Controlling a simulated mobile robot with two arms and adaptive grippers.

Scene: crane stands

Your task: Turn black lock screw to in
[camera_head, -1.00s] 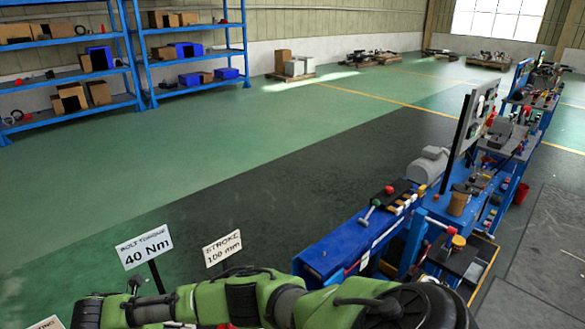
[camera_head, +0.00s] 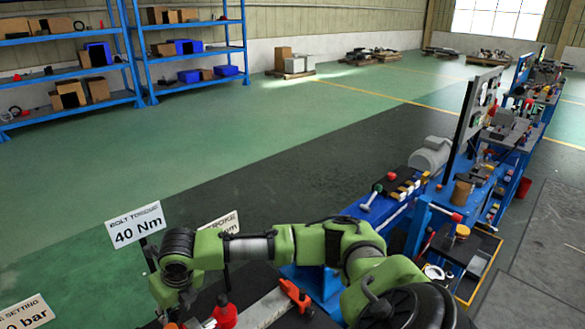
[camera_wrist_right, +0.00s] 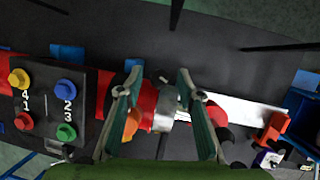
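In the right wrist view my right gripper (camera_wrist_right: 160,76) is open, its two green-grey fingers standing apart. A silver metal cylinder (camera_wrist_right: 167,105) shows between and below the fingers, with orange and red parts beside it. I cannot tell whether the fingers touch it. A dark round part with red around it (camera_wrist_right: 217,114) lies just right of the right finger. I cannot make out which part is the black lock screw. In the head view my right arm reaches left and bends down at its wrist; the fingers are hard to see there. My left gripper is not in view.
A black button box (camera_wrist_right: 45,100) with coloured buttons stands left of the fingers. A red-orange clamp (camera_head: 295,294) sits on the bench near a red part (camera_head: 224,313). Signs (camera_head: 137,226) stand behind the bench. Blue workbenches (camera_head: 375,210) lie to the right.

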